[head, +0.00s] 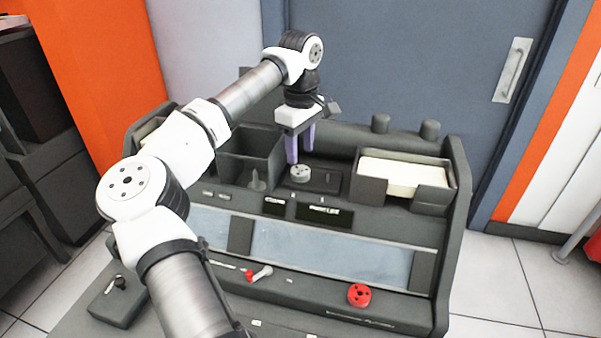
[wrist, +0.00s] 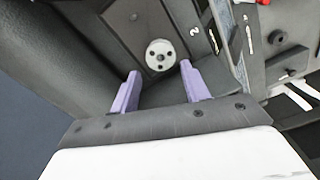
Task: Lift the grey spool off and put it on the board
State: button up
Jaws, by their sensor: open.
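The grey spool (head: 301,173) sits on a dark block at the back of the machine, next to the open bin. It also shows in the wrist view (wrist: 160,55) as a pale disc with several dark holes. My gripper (head: 301,160) points down over it with purple fingers apart. In the wrist view the fingers of my gripper (wrist: 157,82) stand open to either side, and the spool lies just past their tips, apart from them. A red spool (head: 359,295) lies on the front ledge. Which surface is the board, I cannot tell.
A dark open bin (head: 248,150) stands left of the spool and a tray of pale cards (head: 400,176) to its right. A red-and-white lever (head: 259,274) stands up from the front ledge. A flat bluish strip (head: 330,255) crosses the middle, clear.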

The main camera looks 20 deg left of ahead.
notch_tip(320, 180, down, 5)
jog(key=shift+s+f+p, duration=0.1)
jog(key=shift+f+p, duration=0.05)
jog(key=shift+p, duration=0.45)
jog(key=c, duration=0.6)
notch_tip(320, 180, up, 19)
notch_tip(320, 180, up, 5)
jog(key=p, duration=0.5)
send_over(300, 169)
jog(key=shift+s+d, duration=0.15)
jog(key=shift+s, duration=0.15)
